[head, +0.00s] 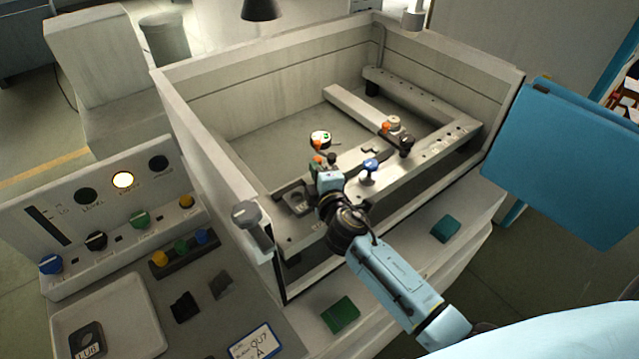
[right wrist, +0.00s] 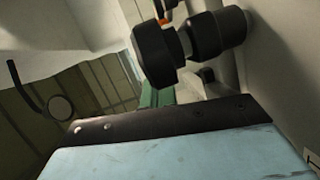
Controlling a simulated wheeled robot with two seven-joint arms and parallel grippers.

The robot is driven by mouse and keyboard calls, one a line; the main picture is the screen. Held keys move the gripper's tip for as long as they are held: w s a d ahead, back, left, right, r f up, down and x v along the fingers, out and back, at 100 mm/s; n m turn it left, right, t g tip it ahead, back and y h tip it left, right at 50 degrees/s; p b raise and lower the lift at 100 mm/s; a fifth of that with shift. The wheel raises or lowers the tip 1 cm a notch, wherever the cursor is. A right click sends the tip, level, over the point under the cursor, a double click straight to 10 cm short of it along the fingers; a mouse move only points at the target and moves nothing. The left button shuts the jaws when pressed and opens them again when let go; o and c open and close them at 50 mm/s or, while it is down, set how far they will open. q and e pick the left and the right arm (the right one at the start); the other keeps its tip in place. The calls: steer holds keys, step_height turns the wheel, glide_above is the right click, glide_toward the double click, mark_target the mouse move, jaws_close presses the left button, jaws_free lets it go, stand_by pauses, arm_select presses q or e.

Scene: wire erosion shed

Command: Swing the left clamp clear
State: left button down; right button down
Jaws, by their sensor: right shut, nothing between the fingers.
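The left clamp (head: 318,158), with an orange tip and a dark knob, sits on the near rail of the work frame (head: 345,160) inside the tank. My right gripper (head: 326,174) is shut and empty, right at this clamp, and hides part of it. Whether they touch I cannot tell. A black knob (right wrist: 155,55) with a bit of orange behind it shows close up in the right wrist view. The right clamp (head: 398,128), also orange and dark, stands farther right on the frame. My left gripper is not in view.
Grey tank walls (head: 215,165) surround the frame. A blue knob (head: 370,166) stands just right of my right gripper. A control panel (head: 110,225) and a pale tray (head: 125,310) are at left.

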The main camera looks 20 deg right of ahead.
steer(key=s+a, duration=0.3)
steer(key=shift+s+r, duration=0.1)
steer(key=shift+r, duration=0.2)
steer(key=s+r, duration=0.1)
steer(key=s, duration=0.8)
steer(key=shift+r+b, duration=0.15)
steer(key=shift+b, duration=0.15)
steer(key=shift+s, duration=0.1)
